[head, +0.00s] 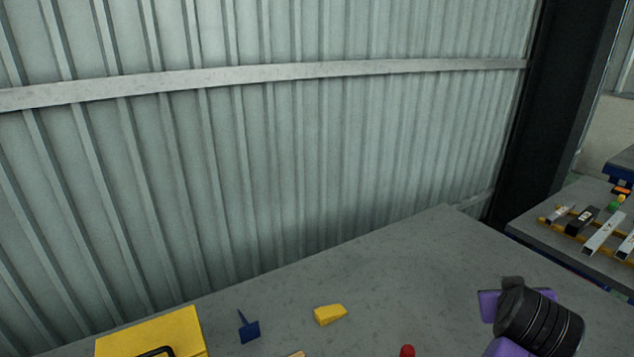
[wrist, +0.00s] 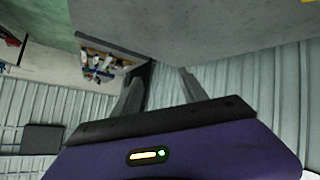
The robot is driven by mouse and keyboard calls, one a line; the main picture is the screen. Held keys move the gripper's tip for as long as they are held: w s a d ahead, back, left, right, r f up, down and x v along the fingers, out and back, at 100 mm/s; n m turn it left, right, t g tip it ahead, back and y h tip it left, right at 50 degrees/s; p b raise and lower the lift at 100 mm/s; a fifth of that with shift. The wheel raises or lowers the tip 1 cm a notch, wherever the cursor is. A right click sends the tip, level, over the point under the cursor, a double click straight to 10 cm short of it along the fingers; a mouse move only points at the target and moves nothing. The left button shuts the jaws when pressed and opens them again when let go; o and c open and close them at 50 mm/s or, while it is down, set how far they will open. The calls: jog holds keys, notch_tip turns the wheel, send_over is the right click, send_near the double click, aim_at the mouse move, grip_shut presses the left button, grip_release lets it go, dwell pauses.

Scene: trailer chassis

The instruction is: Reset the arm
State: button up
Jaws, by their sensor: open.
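My gripper (wrist: 162,88) shows in the wrist view, with its two grey fingers apart and nothing between them. It points past the table's edge toward the ribbed wall. In the head view, a purple and black part of my arm (head: 540,322) is at the lower right, over the grey table (head: 420,265). I cannot make out the fingers in the head view.
On the table are a yellow case (head: 170,333) with a black handle, a blue piece (head: 248,328), a yellow block (head: 329,314) and a red piece (head: 407,351). A ribbed metal wall (head: 250,180) stands behind. A second table (head: 550,240) with parts is at right.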

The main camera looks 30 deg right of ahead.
jog(key=w+a+r+n+t+h+b, duration=0.1)
jog(key=w+r+n+t+h, duration=0.2)
jog(key=r, duration=0.5)
jog(key=w+a+r+n+t+h, duration=0.1)
jog(key=w+r+t+h, duration=0.1)
jog(key=w+r+t, duration=0.45)
jog(key=s+a+n+t+y+b, duration=0.15)
jog(key=a+n+t+y, duration=0.5)
jog(key=a, duration=0.65)
jog(key=s+a+f+n+g+y+b, duration=0.1)
jog(key=s+a+f+y, duration=0.3)
jog(key=a+f, duration=0.25)
jog(key=s+a+f+n+y+b, duration=0.1)
jog(key=s+a+f+y, duration=0.4)
jog(key=a+f, duration=0.15)
jog(key=s+a+f+m+g+b, duration=0.1)
jog(key=s+a+f+m+g, duration=0.1)
jog(key=s+f, duration=0.5)
jog(key=s+a+f+m+g+b, duration=0.1)
jog(key=s+a+f+m+g, duration=0.2)
jog(key=s+f, duration=0.4)
jog(key=s+a+h, duration=0.1)
jog(key=s, duration=0.3)
jog(key=shift+a+f+g, duration=0.2)
jog(key=shift+f+g, duration=0.1)
jog(key=shift+f, duration=0.05)
